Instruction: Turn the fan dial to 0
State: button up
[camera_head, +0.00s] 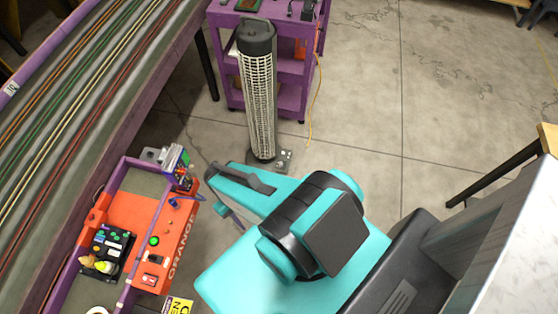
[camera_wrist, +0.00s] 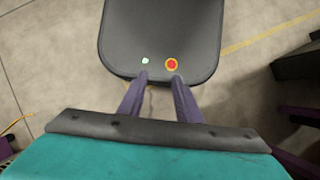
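The fan (camera_head: 259,92) is a tall tower with a black top and a pale grille, standing upright on the floor. Small round controls (camera_head: 283,155) show on the right of its base; the dial's setting is too small to read. My gripper (camera_wrist: 160,77) shows in the wrist view with two purple fingers apart and nothing between them. In the head view my arm lies in front of the fan, and the gripper is apart from it. The wrist view does not show the fan; a dark rounded panel with a red button and a small pale dot lies beyond the fingertips.
A purple cart (camera_head: 285,85) stands behind the fan. The slot track (camera_head: 85,95) runs along the left. An orange control station (camera_head: 150,235) with buttons stands at lower left. A yellow cable (camera_head: 314,95) hangs by the cart. The floor (camera_head: 390,110) right of the fan is open.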

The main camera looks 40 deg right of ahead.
jog(key=shift+o, duration=0.9)
jog(key=w+d+f+n+t+y+b, duration=0.2)
jog(key=w+d+f+b, duration=0.7)
jog(key=f+b, duration=0.25)
jog(key=w+d+f+n+t+y+b, duration=0.1)
jog(key=w+d+f+t+b, duration=0.1)
jog(key=w+d+f+b, duration=0.85)
jog(key=d+f+n+t+b, duration=0.1)
jog(key=d+f+b, duration=0.3)
jog(key=d+b, duration=0.3)
jog(key=d+f+n+t+b, duration=0.1)
jog(key=d+f+b, duration=0.3)
jog(key=d, duration=0.9)
jog(key=w+d+f+n+t+b, duration=0.1)
jog(key=d+f+t+b, duration=0.2)
jog(key=d+b, duration=0.6)
notch_tip(320, 180, down, 2)
jog(key=shift+d+f+h+b, duration=0.1)
jog(key=shift+d+h+b, duration=0.25)
jog(key=shift+b, duration=0.25)
jog(key=shift+f, duration=0.15)
